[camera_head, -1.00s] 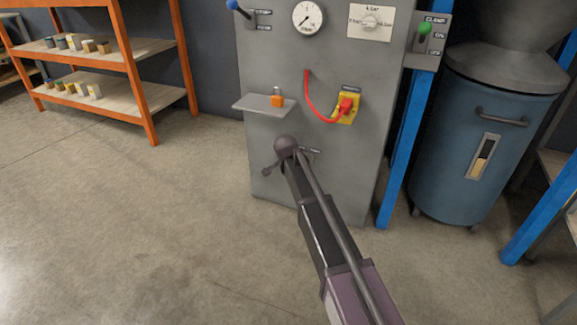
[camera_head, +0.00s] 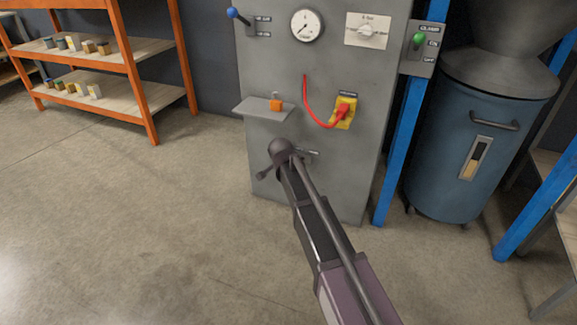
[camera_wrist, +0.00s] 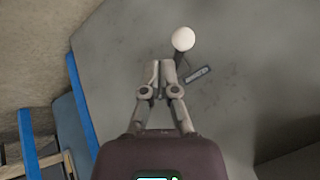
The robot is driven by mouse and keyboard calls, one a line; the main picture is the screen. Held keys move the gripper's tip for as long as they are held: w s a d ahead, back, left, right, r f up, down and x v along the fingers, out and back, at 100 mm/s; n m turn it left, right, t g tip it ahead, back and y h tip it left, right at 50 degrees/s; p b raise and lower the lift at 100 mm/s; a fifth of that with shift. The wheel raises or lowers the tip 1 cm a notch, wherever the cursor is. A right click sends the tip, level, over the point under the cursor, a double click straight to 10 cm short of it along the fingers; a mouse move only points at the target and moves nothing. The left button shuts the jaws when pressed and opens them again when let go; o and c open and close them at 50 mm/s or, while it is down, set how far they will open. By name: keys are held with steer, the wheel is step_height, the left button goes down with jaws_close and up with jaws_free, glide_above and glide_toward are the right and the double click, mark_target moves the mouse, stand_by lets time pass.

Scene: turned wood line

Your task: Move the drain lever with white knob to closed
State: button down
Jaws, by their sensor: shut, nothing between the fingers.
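The drain lever's white knob (camera_wrist: 183,39) shows in the wrist view, just beyond and slightly right of my fingertips, with a short dark stem below it. A small dark label plate (camera_wrist: 198,74) lies beside the stem on the grey panel. My gripper (camera_wrist: 162,64) is shut and empty, its fingertips close together and apparently apart from the knob. In the head view my arm hides the knob, and the lever's label (camera_head: 312,154) shows only in part beside my arm. I cannot tell the lever's set position.
A blue bin (camera_head: 455,165) stands right. Floor at left is clear.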

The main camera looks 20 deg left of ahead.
steer(key=shift+s+a+r+p, duration=0.15)
steer(key=shift+s+r+p, duration=0.35)
steer(key=shift+r+p, duration=0.25)
steer(key=shift+s+a+r+p, duration=0.2)
steer(key=shift+s+r+p, duration=0.35)
steer(key=shift+r, duration=0.25)
steer(key=shift+s+a+r+p, duration=0.15)
steer(key=shift+s+r+p, duration=0.25)
steer(key=shift+r+p, duration=0.35)
steer(key=s+d+r+n+g+h+p, duration=0.1)
steer(key=s+d+r+n+g+p, duration=0.15)
steer(key=d, duration=0.95)
steer(key=s+d+r+n+g+h+p, duration=0.1)
steer(key=s+d+r+p, duration=0.2)
steer(key=d, duration=1)
steer(key=s+d+r+n+g+p, duration=0.2)
steer(key=s+d+r+p, duration=0.15)
steer(key=s+d, duration=0.5)
steer(key=s+d+r+n+g+p, duration=0.1)
steer(key=s+d+r+n+p, duration=0.1)
steer(key=s+d+p, duration=0.6)
step_height(320, 180, up, 36)
steer(key=w+d+p, duration=0.1)
steer(key=d+p, duration=0.1)
steer(key=p, duration=3.1)
steer(key=shift+w+r+y, duration=0.15)
steer(key=shift+y, duration=0.25)
